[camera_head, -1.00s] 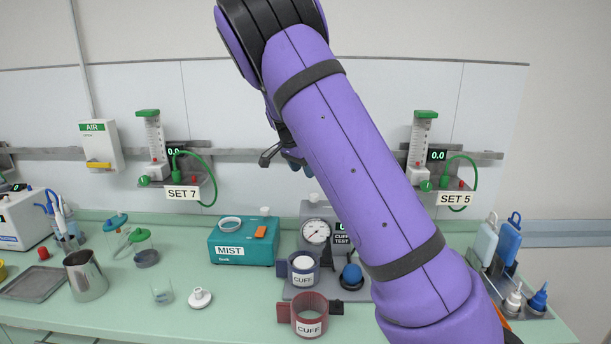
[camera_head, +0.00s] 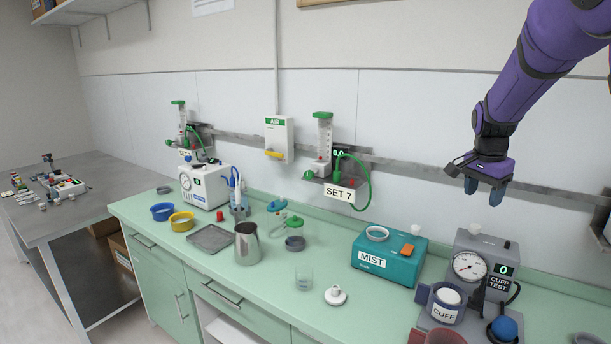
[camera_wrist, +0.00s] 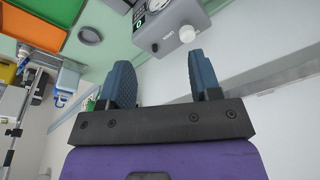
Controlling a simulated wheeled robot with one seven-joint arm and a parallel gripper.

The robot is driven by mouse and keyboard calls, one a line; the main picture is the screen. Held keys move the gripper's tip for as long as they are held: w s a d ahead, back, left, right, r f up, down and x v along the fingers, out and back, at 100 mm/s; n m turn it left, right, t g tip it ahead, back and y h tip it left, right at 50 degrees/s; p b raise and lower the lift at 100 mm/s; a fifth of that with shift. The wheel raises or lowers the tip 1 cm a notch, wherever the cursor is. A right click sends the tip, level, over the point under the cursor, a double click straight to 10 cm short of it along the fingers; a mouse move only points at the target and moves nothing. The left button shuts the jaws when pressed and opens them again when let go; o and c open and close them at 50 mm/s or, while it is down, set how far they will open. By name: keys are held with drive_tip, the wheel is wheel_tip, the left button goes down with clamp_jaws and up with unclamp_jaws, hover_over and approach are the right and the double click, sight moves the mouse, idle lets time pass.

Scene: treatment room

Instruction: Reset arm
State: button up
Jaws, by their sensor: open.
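My purple arm comes in from the upper right of the head view. My gripper (camera_head: 483,190) hangs in the air in front of the wall rail, above the counter and above the cuff tester. Its two blue fingers are apart with nothing between them. In the wrist view my gripper (camera_wrist: 160,85) shows the same open, empty fingers. The grey cuff tester (camera_wrist: 172,25) appears beyond the fingertips there, apart from them.
The green counter (camera_head: 235,300) holds a teal MIST box (camera_head: 388,260), the cuff tester (camera_head: 478,260), a steel jug (camera_head: 248,243), a grey tray (camera_head: 210,238) and a white pump unit (camera_head: 205,186). A SET 7 flowmeter (camera_head: 323,145) hangs on the wall. A steel table (camera_head: 75,215) stands at left.

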drive_tip(key=s+a+r+n+t, duration=0.1)
drive_tip(key=s+a+n, duration=0.3)
drive_tip(key=s, duration=0.7)
drive_tip(key=s+a+r+n+t+y, duration=0.1)
drive_tip(key=s+a+r+n, duration=0.3)
drive_tip(key=s, duration=0.7)
drive_tip(key=s+a+r+n+t, duration=0.1)
drive_tip(key=s+a+r+n, duration=0.2)
drive_tip(key=s, duration=0.8)
drive_tip(key=shift+s+a+r+n+t+y, duration=0.15)
drive_tip(key=shift+s+a+n+t+y, duration=0.35)
drive_tip(key=shift+n, duration=0.6)
